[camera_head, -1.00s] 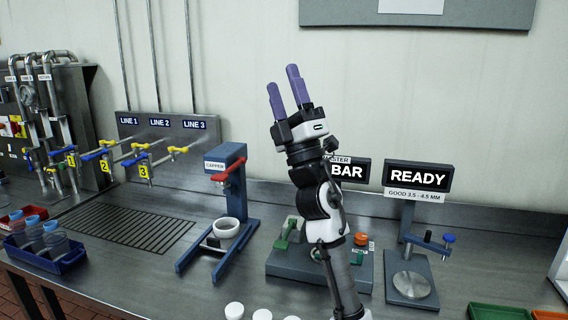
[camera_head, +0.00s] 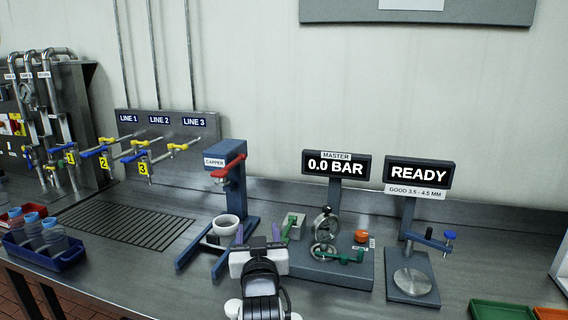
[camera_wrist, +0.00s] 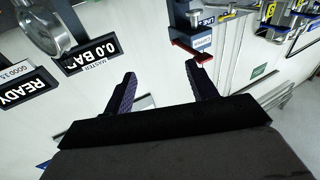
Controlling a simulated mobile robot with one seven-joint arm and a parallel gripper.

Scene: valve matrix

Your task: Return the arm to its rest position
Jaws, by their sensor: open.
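My gripper (camera_head: 258,235) is low over the front of the bench in the head view, in front of the gap between the blue capper stand and the grey master gauge base. Its two purple fingers stand apart with nothing seen between them. In the wrist view my gripper (camera_wrist: 160,88) also shows spread fingers, with pale wall behind the gap. The wrist picture is turned, with the displays appearing upside down.
The capper (camera_head: 234,190) holds a white cup (camera_head: 226,226). The master gauge base (camera_head: 335,268) and the READY thickness gauge (camera_head: 411,284) stand to the right. Lines with coloured valves (camera_head: 143,158) are at left. A blue tray of cups (camera_head: 68,260) sits front left.

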